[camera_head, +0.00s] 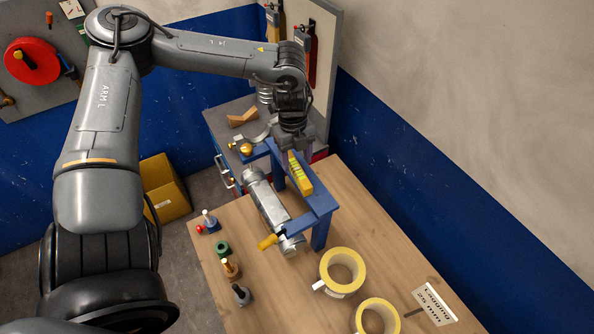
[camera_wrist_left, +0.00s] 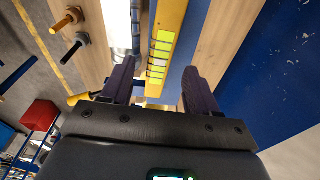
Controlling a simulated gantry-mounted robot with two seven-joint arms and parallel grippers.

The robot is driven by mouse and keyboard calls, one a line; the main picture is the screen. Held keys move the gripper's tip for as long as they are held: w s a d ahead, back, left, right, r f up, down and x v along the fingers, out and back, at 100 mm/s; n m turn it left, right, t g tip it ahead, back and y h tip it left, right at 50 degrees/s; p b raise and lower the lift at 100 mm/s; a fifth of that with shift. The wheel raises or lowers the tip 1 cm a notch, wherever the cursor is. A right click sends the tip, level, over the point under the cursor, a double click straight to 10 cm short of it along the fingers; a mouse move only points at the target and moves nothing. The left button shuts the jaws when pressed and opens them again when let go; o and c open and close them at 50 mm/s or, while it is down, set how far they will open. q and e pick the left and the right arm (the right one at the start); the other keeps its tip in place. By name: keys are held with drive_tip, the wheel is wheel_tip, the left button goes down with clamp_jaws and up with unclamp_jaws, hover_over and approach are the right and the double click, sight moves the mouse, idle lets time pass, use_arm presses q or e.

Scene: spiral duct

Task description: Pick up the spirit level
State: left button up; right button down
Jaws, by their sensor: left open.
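The spirit level (camera_head: 300,174) is a yellow bar with several green windows. In the head view it lies on top of a blue stand (camera_head: 320,203). My left gripper (camera_head: 291,152) is above the level's far end, pointing down. In the left wrist view the level (camera_wrist_left: 164,42) runs up the picture, lined up with the gap between the two open fingers of the left gripper (camera_wrist_left: 160,80). I cannot tell whether the fingertips reach down past its sides. My right gripper is in neither view.
A silver spiral duct (camera_head: 268,207) lies beside the stand, with a yellow-handled tool (camera_head: 267,242) near its front end. A wall borders the right.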

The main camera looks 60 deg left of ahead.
sight(297, 169)
use_arm(q)
wheel_tip(297, 169, down, 2)
drive_tip(key=shift+s+d+f+p, duration=0.15)
drive_tip(key=shift+f+p, duration=0.1)
drive_tip(key=shift+p, duration=0.3)
drive_tip(key=shift+d+f, duration=0.1)
drive_tip(key=shift+f, duration=0.9)
drive_tip(key=shift+c, duration=0.4)
clamp_jaws()
drive_tip(key=shift+r, duration=0.2)
